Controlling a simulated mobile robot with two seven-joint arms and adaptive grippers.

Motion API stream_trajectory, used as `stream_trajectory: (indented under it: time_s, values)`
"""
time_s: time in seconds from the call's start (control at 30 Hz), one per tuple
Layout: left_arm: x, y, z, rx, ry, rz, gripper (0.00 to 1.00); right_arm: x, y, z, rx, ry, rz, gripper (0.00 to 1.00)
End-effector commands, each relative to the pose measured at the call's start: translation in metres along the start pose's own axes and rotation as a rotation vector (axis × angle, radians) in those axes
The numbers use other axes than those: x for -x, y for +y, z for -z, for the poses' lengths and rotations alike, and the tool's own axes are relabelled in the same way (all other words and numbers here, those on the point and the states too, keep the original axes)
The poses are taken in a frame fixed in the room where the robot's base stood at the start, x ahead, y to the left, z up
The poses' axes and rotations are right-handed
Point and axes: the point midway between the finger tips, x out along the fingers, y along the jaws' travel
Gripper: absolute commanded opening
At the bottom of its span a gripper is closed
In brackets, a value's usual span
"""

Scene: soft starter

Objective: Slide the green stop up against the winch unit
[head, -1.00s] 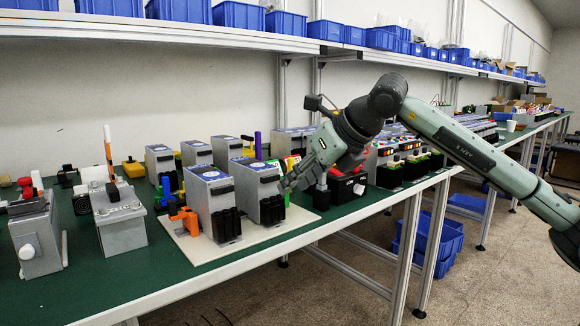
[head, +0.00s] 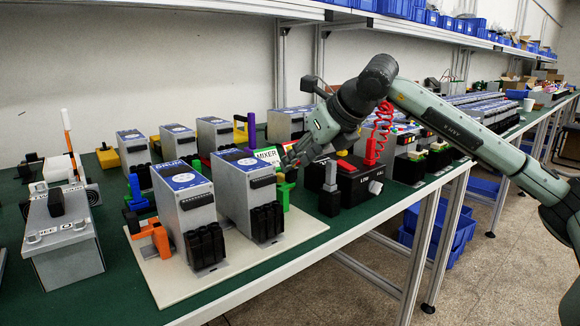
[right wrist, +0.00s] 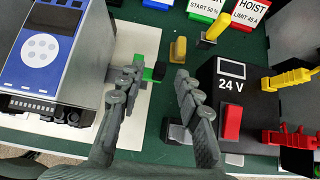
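The green stop (head: 283,194) stands on the cream board, right of the right-hand front grey unit (head: 246,196) with a blue top. In the right wrist view, the stop (right wrist: 147,73) shows a green part and a black end, right of the blue-faced unit (right wrist: 45,50). My right gripper (right wrist: 162,88) is open, its fingers apart and pointing down around the stop's area. The left finger overlaps part of the stop, and I cannot tell whether it touches. My left gripper is out of view.
A black 24 V box (right wrist: 245,95) with a red switch stands close to the right finger. An orange stop (head: 152,238) sits by the left front unit (head: 186,205). Yellow handles (right wrist: 178,50) and label signs (right wrist: 248,12) stand behind. The bench's front edge is clear.

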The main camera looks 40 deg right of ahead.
Motion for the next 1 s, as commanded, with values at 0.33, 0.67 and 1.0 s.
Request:
stream_trajectory:
  time_s: [0.33, 0.67, 1.0]
  values:
    - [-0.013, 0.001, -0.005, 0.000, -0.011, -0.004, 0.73, -0.042, 0.000, 0.000, 0.000, 0.000, -0.001, 0.34]
    - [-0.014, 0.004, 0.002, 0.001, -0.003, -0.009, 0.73, -0.044, 0.000, 0.000, 0.000, 0.000, 0.000, 0.29]
    - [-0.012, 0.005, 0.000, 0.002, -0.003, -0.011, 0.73, -0.044, 0.000, 0.000, 0.000, 0.000, 0.000, 0.00]
